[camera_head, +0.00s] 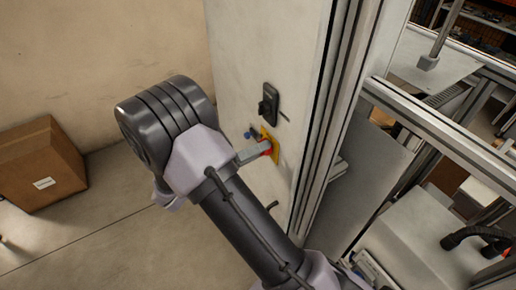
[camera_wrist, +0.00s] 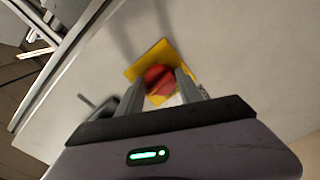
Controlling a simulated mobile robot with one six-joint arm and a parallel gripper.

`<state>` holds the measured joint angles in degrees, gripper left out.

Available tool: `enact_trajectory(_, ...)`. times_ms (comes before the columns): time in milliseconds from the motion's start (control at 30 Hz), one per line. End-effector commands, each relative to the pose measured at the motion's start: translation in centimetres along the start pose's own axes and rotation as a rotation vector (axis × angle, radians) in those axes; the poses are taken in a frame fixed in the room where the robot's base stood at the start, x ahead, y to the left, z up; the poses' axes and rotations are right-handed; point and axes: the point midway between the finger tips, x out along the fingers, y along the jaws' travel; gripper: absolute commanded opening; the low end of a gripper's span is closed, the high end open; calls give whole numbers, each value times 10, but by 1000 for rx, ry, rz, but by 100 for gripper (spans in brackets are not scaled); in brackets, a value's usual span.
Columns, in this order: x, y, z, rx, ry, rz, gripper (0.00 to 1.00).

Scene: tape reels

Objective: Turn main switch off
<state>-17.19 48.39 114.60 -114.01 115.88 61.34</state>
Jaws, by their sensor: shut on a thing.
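The main switch is a red rotary knob (camera_wrist: 159,79) on a yellow square plate (camera_wrist: 146,62), mounted on a pale cabinet panel. In the head view the red knob (camera_head: 267,149) and yellow plate (camera_head: 276,148) show just past my fingertips. My gripper (camera_wrist: 161,86) is shut on the red knob, with one finger on each side of it. It also shows in the head view (camera_head: 262,150), reaching the panel from the left. The fingers hide the sides of the knob, and its exact turn angle is hard to read.
A black handle (camera_head: 269,103) is on the panel above the switch; it also shows in the wrist view (camera_wrist: 98,108). A small blue button (camera_head: 249,134) sits beside the plate. A cardboard box (camera_head: 40,163) stands on the floor at left. Metal framing (camera_head: 440,135) lies right of the panel.

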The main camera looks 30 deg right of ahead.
Motion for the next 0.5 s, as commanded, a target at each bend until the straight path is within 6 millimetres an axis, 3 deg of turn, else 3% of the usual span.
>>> enact_trajectory(500,0,4,-2,-474,0,0,2)
